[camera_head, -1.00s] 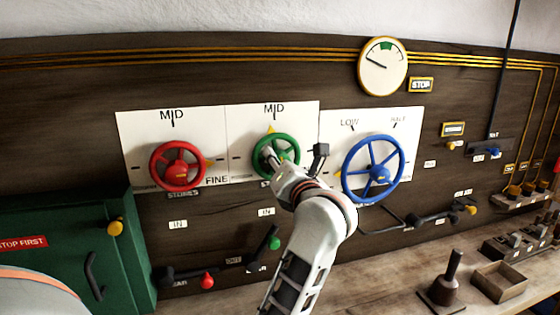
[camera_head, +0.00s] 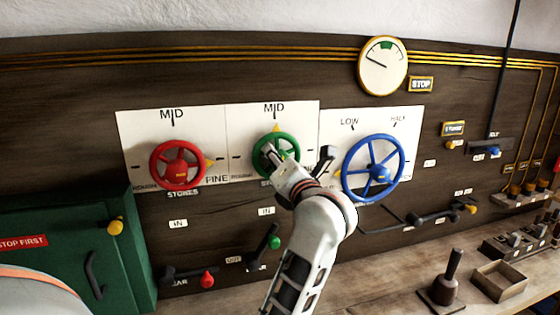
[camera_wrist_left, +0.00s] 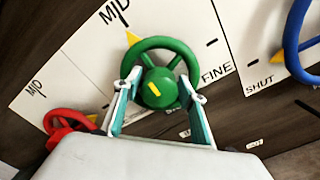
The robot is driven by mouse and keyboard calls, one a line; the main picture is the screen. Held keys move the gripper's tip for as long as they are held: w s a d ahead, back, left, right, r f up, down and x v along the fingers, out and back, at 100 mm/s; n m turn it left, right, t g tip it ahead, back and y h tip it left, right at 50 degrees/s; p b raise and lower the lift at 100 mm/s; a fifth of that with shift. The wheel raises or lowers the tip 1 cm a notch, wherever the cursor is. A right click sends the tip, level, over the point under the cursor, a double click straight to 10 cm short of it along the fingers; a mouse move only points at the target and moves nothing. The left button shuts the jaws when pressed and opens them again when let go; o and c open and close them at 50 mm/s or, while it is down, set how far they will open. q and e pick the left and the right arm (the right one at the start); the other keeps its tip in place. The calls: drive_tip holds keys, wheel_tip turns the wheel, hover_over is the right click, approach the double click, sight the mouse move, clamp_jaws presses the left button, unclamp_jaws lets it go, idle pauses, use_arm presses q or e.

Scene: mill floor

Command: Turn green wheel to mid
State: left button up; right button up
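The green wheel (camera_head: 276,148) is mounted on a white plate on the dark panel, below a MID mark (camera_head: 274,108). Its yellow pointer (camera_head: 277,128) stands at the top, close under that mark. In the left wrist view the green wheel (camera_wrist_left: 160,88) fills the middle, with its yellow pointer (camera_wrist_left: 133,38) at the upper left of the rim. My left gripper (camera_head: 270,153) reaches the wheel from the front. My right gripper is not in view.
A red wheel (camera_head: 178,166) is to the left and a larger blue wheel (camera_head: 373,168) to the right, close to my wrist. Levers (camera_head: 264,245) stick out below. A green box (camera_head: 120,255) stands at left, and a wooden bench (camera_head: 400,285) runs along the front.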

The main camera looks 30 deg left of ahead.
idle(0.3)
use_arm(q)
drive_tip(key=shift+r, duration=0.2)
wheel_tip(320, 180, up, 10)
drive_tip(key=shift+f, duration=0.2)
drive_tip(key=s+d+f+n+b, duration=0.6)
drive_tip(key=d+f+n+b, duration=0.15)
drive_tip(key=f+n, duration=0.2)
drive_tip(key=shift+f+p+x, duration=0.2)
drive_tip(key=shift+p+x, duration=0.15)
drive_tip(key=shift+x, duration=1.45)
drive_tip(key=shift+f+p+x, duration=0.2)
drive_tip(key=shift+p+x, duration=0.1)
drive_tip(key=shift+x, duration=1.5)
drive_tip(key=shift+s+a, duration=0.15)
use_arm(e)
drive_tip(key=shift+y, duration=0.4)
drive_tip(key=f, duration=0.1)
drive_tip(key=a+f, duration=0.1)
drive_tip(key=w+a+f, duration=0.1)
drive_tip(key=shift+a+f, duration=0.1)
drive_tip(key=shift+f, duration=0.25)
